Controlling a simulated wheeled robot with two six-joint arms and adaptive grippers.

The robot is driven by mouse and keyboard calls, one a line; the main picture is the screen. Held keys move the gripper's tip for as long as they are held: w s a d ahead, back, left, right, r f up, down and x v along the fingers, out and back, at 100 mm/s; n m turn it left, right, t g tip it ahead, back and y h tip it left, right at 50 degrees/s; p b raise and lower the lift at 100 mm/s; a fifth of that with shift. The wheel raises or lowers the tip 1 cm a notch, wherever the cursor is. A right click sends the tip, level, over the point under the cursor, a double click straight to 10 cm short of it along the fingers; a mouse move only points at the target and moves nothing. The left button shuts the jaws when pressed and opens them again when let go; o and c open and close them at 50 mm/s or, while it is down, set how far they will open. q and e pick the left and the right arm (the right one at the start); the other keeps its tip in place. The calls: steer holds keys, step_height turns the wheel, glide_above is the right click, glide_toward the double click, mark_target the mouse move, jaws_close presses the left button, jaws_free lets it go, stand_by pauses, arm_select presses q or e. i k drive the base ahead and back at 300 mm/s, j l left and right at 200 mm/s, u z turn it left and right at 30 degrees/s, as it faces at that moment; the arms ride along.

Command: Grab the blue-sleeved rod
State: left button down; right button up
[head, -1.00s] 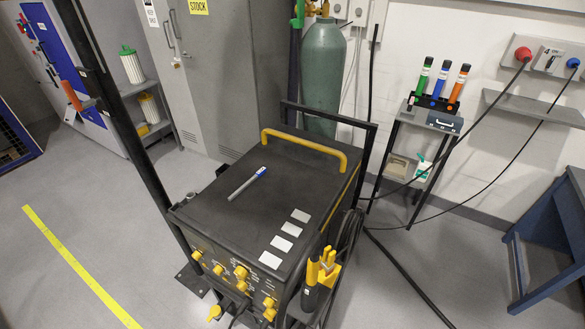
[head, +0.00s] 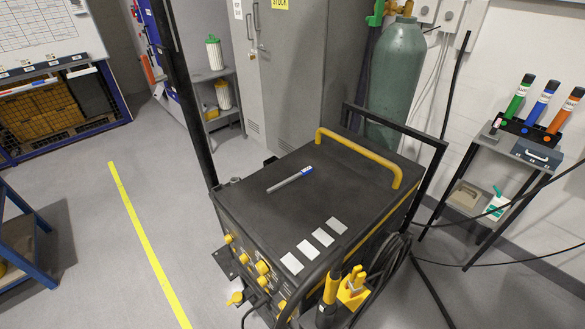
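A thin grey rod with a blue sleeve at one end (head: 290,179) lies flat on the dark top of the welding cart (head: 300,215). Its blue end points to the upper right, toward the yellow handle. A blue tube (head: 543,102) also stands in a black rack on the small stand at the right, between a green tube (head: 518,97) and an orange tube (head: 566,110). Neither of my grippers shows in the head view.
Several pale plates (head: 314,243) lie along the cart top's right side. A yellow handle (head: 360,157) rises at its back, and a torch in a yellow holder (head: 352,287) hangs at the front right. A green gas cylinder (head: 397,75) stands behind. Floor left of the cart is clear around a yellow line (head: 147,240).

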mark_target(303, 172)
steer(key=i+j+z, duration=0.15)
steer(key=j+z, duration=0.25)
steer(key=i+j+z, duration=0.1)
steer(key=j+z, duration=0.15)
steer(key=z, duration=0.15)
steer(key=j+z, duration=0.45)
steer(key=l, duration=0.1)
